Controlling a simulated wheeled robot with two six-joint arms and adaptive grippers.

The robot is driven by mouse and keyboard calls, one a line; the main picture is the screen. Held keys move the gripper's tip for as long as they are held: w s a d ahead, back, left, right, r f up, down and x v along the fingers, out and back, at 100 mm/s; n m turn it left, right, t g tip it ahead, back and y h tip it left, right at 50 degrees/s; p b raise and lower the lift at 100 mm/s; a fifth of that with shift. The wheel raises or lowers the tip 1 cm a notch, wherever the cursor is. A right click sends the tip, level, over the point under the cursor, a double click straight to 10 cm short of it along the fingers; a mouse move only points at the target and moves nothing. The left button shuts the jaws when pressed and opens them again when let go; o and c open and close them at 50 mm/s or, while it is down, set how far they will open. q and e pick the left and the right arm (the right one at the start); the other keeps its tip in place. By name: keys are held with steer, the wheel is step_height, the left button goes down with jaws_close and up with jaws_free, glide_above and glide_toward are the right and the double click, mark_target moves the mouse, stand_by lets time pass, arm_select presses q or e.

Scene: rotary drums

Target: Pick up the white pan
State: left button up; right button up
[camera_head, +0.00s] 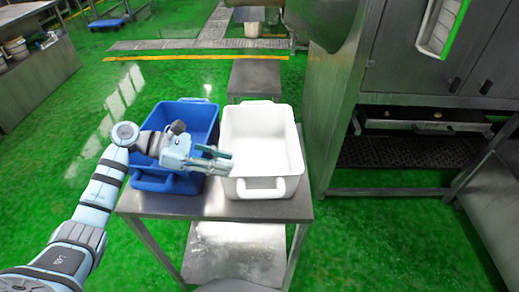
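The white pan (268,145) is a deep rectangular tub with loop handles at its ends. It stands upright on a small metal table (215,207), to the right of a blue tub, and looks empty. My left gripper (230,161) reaches in from the left across the blue tub. Its fingertips point right and overlap the pan's left rim in the picture. The fingers are apart with nothing visible between them. I cannot tell how high the gripper is above the rim. My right gripper is out of view.
The blue tub (185,113) stands close beside the pan, under my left arm. A steel machine (335,105) stands close on the right. A lower metal stand (255,77) is behind the table. Green floor (95,130) is open on the left.

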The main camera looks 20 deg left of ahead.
arm_select(q)
steer(key=x, duration=0.6)
steer(key=s+x, duration=0.1)
steer(key=x, duration=0.2)
steer(key=shift+w+d+f, duration=0.1)
steer(key=shift+d+f, duration=0.05)
steer(key=shift+f, duration=0.2)
jaws_close()
